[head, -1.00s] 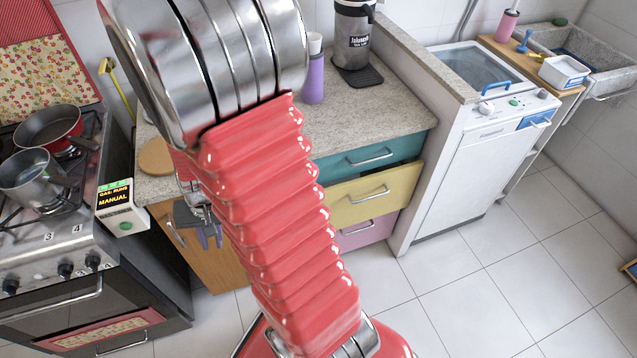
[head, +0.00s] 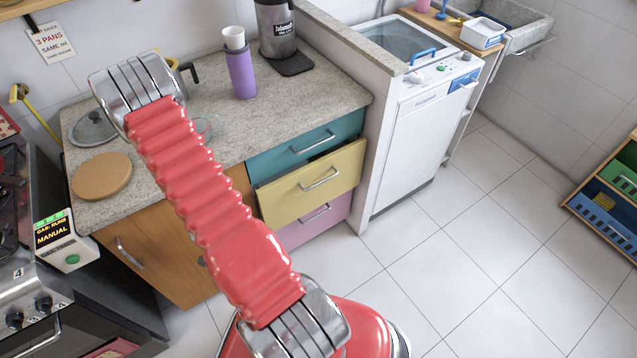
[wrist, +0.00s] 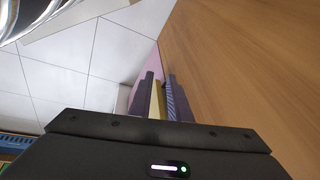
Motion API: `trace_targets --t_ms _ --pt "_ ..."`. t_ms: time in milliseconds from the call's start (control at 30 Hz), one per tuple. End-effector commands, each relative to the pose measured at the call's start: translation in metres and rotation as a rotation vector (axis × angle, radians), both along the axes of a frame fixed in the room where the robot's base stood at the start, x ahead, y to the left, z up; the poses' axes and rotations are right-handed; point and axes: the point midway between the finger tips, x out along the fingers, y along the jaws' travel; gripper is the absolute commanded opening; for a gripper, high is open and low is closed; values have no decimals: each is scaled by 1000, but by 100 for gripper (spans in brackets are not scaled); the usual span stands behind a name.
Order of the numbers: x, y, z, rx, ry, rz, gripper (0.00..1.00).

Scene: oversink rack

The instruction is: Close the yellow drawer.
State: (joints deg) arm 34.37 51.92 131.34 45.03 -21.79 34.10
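The yellow drawer (head: 316,186) is in the head view, between the teal drawer (head: 303,143) above and the pink drawer (head: 318,220) below. It stands a little out from them, with a dark gap along its top edge and a metal bar handle. In the wrist view, a yellow strip of the drawer (wrist: 159,98) shows between the fingers of my gripper (wrist: 160,77). The two dark fingers are apart and hold nothing that I can see. In the head view my gripper is hidden behind my red arm.
The wooden cabinet door (wrist: 240,60) runs close along the right of my gripper. The stove (head: 30,290) stands at left in the head view. A white dishwasher (head: 415,150) is right of the drawers. The tiled floor (head: 450,270) in front is clear.

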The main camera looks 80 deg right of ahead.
Motion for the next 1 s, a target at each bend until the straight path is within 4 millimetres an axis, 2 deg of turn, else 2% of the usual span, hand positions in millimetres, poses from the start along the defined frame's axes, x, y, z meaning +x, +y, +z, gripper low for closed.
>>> trace_targets --t_ms 33,167,267,367,467,633,800,900,1000 --pt "-14 -9 -11 -37 9 -64 17" --pt "-48 -38 -26 -176 12 -241 17" --pt "-75 -59 -29 -301 8 -366 17" --pt "-98 -79 -24 -436 -7 -476 17" --pt "-118 -97 -11 -579 -34 -571 17" --pt "-140 -121 27 -830 -114 -697 17" --pt "-146 -134 64 -1011 -214 -766 17" --pt "-146 -137 75 -1059 -256 -785 17" --pt "-146 -138 78 -1072 -272 -791 17"
